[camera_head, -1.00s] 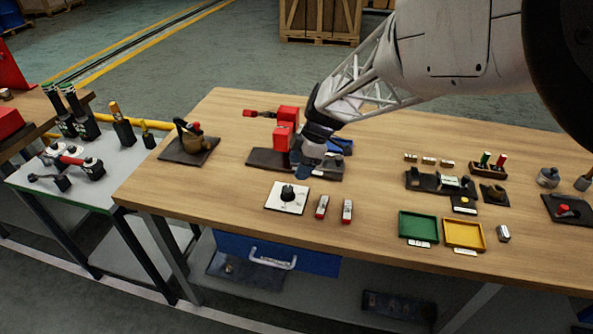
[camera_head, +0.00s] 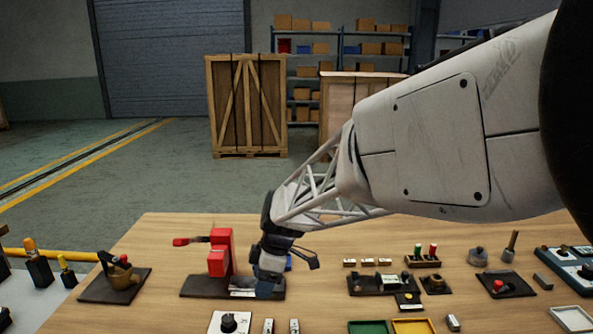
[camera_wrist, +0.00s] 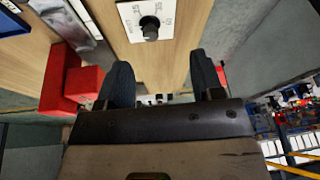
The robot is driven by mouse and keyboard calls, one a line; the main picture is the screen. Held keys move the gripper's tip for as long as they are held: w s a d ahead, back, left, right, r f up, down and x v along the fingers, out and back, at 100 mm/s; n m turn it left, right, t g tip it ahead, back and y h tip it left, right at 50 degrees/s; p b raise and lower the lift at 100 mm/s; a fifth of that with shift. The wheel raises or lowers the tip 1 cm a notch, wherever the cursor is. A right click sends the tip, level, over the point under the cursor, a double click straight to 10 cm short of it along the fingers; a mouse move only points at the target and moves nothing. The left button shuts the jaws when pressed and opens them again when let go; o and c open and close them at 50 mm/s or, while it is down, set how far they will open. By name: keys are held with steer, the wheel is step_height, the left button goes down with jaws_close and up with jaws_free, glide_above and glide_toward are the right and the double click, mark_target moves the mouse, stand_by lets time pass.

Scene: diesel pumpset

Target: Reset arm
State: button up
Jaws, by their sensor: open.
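My gripper (camera_head: 266,284) hangs at the end of my white arm, low over the wooden bench, in front of the right part of the dark base of a red device (camera_head: 221,250). In the wrist view, the two dark fingers of my gripper (camera_wrist: 162,84) stand apart with nothing between them. A white plate with a black rotary knob (camera_wrist: 150,29) lies beyond the fingertips. Red blocks (camera_wrist: 72,82) show beside the left finger. My gripper and arm hide part of the device's base in the head view.
The wooden bench (camera_head: 160,236) holds a dark stand (camera_head: 115,283) at left, a green tray (camera_head: 368,327) and a yellow tray (camera_head: 413,326) in front, and several small parts at right. Crates (camera_head: 246,105) stand on the floor behind. Space above the bench's left side is clear.

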steer(key=s+d+r+m+t+h, duration=0.1)
steer(key=s+d+r+m, duration=0.2)
steer(key=s+d+m, duration=0.3)
steer(key=s+d+r+m+t+h, duration=0.1)
steer(key=s+d+r+m, duration=0.2)
steer(key=s+d+m, duration=0.4)
steer(key=s+d+r+m+t+h, duration=0.1)
steer(key=s+d+r+m, duration=0.2)
steer(key=s+d, duration=1)
steer(key=m, duration=0.3)
steer(key=shift+d+r+m+t+h, duration=0.4)
